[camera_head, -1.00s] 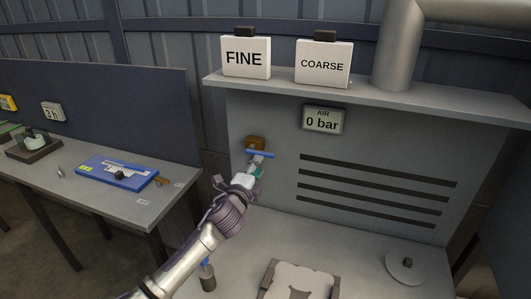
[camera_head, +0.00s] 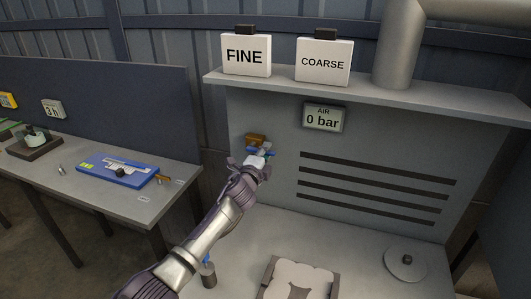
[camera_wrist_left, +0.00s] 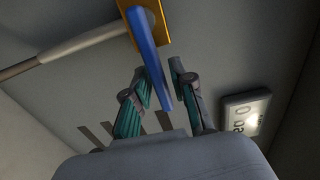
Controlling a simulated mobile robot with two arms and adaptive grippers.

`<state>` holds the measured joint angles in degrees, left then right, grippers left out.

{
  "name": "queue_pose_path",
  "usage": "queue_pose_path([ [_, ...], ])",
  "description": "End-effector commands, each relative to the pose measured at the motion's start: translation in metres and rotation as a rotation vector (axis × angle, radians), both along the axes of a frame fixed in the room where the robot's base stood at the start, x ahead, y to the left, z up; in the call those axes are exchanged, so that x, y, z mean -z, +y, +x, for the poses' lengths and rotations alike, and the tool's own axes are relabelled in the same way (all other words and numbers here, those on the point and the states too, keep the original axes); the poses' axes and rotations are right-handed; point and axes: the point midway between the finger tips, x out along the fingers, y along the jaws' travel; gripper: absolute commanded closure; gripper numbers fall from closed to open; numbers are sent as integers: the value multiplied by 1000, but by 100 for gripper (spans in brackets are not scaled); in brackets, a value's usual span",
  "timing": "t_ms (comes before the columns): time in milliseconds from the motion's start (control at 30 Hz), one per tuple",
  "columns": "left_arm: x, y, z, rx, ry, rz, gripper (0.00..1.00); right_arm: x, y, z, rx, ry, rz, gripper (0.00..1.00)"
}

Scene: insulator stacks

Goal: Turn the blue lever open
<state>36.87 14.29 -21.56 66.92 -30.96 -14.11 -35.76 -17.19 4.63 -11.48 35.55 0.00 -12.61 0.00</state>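The blue lever (camera_wrist_left: 150,62) sits on a brass-coloured valve body (camera_wrist_left: 148,22) fixed to the grey panel. In the head view the valve body (camera_head: 255,139) shows above my left gripper (camera_head: 259,157), and the lever is mostly hidden by it. In the left wrist view my left gripper (camera_wrist_left: 158,70) is open, with one finger on each side of the lever. A gap shows between the lever and the right finger; whether the left finger touches it I cannot tell. My right gripper is not in view.
An AIR gauge (camera_head: 324,118) reads 0 bar. FINE (camera_head: 246,56) and COARSE (camera_head: 323,63) signs stand on the shelf (camera_head: 370,91) above. A pipe (camera_wrist_left: 65,48) runs to the valve. A side bench (camera_head: 110,205) holds a blue device (camera_head: 117,171).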

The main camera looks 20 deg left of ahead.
Motion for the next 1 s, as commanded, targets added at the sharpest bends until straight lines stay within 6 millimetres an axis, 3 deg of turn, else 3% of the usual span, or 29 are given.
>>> queue_pose_path([
  [33,0,0,0,0,0,0,89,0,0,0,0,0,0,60],
  [100,0,0,0,0,0,0,100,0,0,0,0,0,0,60],
  [667,-1,0,0,-1,2,-24,100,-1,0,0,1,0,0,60],
  [1000,-13,1,0,0,9,-220,100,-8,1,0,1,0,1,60],
])
